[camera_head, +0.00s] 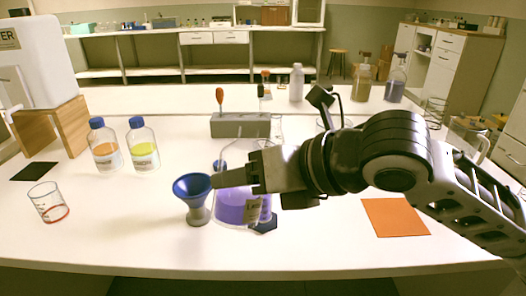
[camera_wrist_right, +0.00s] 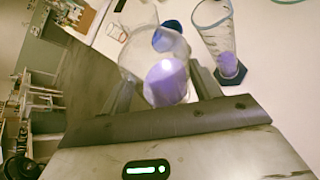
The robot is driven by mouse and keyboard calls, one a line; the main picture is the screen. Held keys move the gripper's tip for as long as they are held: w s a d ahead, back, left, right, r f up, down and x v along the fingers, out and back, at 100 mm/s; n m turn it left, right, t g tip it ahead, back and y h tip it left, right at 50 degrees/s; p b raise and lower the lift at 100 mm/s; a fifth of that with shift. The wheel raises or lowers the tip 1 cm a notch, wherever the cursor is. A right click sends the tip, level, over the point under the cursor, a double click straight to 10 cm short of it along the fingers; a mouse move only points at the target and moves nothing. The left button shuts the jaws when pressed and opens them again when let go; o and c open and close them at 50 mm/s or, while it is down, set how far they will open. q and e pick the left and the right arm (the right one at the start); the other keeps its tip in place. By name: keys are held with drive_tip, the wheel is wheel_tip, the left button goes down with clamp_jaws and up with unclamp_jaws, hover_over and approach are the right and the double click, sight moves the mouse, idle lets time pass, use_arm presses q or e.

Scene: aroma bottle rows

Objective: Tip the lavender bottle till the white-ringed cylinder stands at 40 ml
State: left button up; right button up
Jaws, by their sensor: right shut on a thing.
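The lavender bottle (camera_head: 232,208) is clear glass with violet liquid and a partly readable label. It looks close to upright in the head view. My right gripper (camera_head: 234,178) is shut on it, and the bottle (camera_wrist_right: 166,84) shows between the fingers in the wrist view. A clear cylinder (camera_wrist_right: 213,38) on a dark blue six-sided foot stands beside the bottle, with some violet liquid low inside. In the head view it is mostly hidden behind the bottle and gripper; its foot (camera_head: 265,225) shows. I cannot make out a white ring or the level. My left gripper is not in view.
A blue funnel (camera_head: 193,188) on a grey stand is just left of the bottle. A red-ringed beaker (camera_head: 48,203) stands at the left. Two blue-capped bottles (camera_head: 105,150) (camera_head: 142,148) and a grey rack (camera_head: 240,126) stand behind. An orange mat (camera_head: 395,217) lies at the right.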

sight(254, 211)
drive_tip(key=shift+s+a+f+n+t+b, duration=0.1)
drive_tip(key=shift+s+f+n+t+b, duration=0.1)
drive_tip(key=shift+f+b, duration=0.3)
drive_tip(key=shift+s+f+n+t+b, duration=0.1)
drive_tip(key=shift+f+t+b, duration=0.1)
drive_tip(key=shift+f+b, duration=0.7)
drive_tip(key=shift+f, duration=0.1)
drive_tip(key=shift+f+n+t, duration=0.2)
drive_tip(key=shift+n+t, duration=0.1)
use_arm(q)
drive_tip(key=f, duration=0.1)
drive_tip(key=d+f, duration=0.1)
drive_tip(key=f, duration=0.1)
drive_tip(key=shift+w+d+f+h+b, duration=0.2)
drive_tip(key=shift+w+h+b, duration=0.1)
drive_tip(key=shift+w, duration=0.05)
use_arm(e)
drive_tip(key=shift+s, duration=0.1)
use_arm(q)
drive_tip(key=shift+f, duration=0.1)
use_arm(e)
drive_tip(key=shift+a+f, duration=0.1)
